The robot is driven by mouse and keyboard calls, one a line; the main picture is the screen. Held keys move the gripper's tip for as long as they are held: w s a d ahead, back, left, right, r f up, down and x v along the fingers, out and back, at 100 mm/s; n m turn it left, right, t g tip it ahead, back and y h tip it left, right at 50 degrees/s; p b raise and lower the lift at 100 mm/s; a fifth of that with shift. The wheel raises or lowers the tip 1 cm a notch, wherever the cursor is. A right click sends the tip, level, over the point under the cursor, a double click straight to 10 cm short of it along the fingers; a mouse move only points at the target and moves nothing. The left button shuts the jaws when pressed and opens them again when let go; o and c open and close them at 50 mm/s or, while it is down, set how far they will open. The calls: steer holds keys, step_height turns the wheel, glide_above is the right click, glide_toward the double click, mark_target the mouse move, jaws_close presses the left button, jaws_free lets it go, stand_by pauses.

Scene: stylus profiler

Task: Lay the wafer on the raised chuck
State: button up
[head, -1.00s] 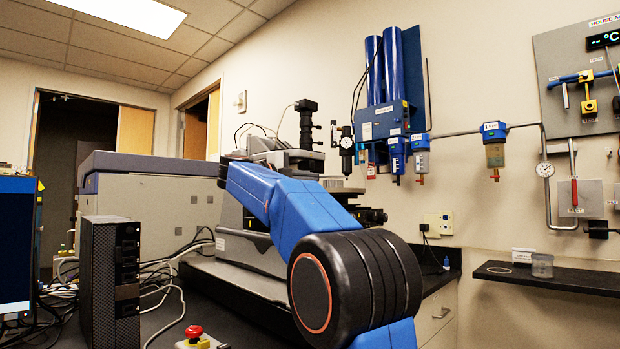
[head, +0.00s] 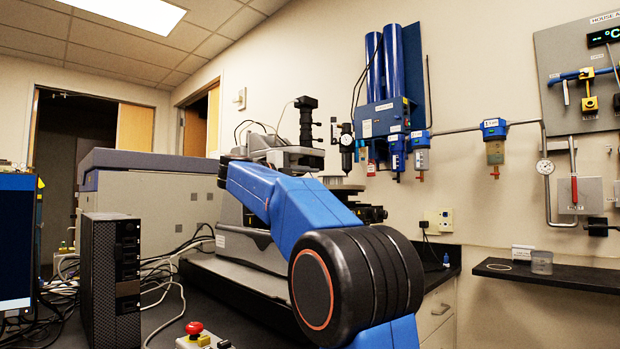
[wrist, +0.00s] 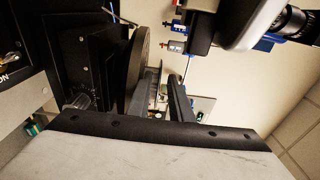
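The raised chuck (head: 342,188) is a flat grey disc on the stylus profiler (head: 255,245), partly behind my blue arm in the head view. In the wrist view, which is turned on its side, a dark round disc (wrist: 139,70) that looks like the chuck shows nearly edge-on. My gripper (wrist: 170,92) shows there as a dark finger reaching forward, beside the disc in the picture; I cannot tell the distance between them. The fingertips are small and unclear. I cannot make out the wafer in either current view. My arm hides the gripper in the head view.
The profiler's column and camera (head: 306,122) rise behind the chuck. A black computer tower (head: 110,280) and a red stop button (head: 194,328) stand in front at left. A wall shelf (head: 560,279) at right holds a clear cup (head: 541,262) and a thin pale ring (head: 499,267).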

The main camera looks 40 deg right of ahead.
steer(key=shift+a, duration=0.1)
steer(key=a, duration=0.6)
steer(key=shift+a, duration=0.4)
steer(key=a, duration=1.7)
steer(key=shift+a, duration=0.2)
steer(key=shift+w, duration=0.1)
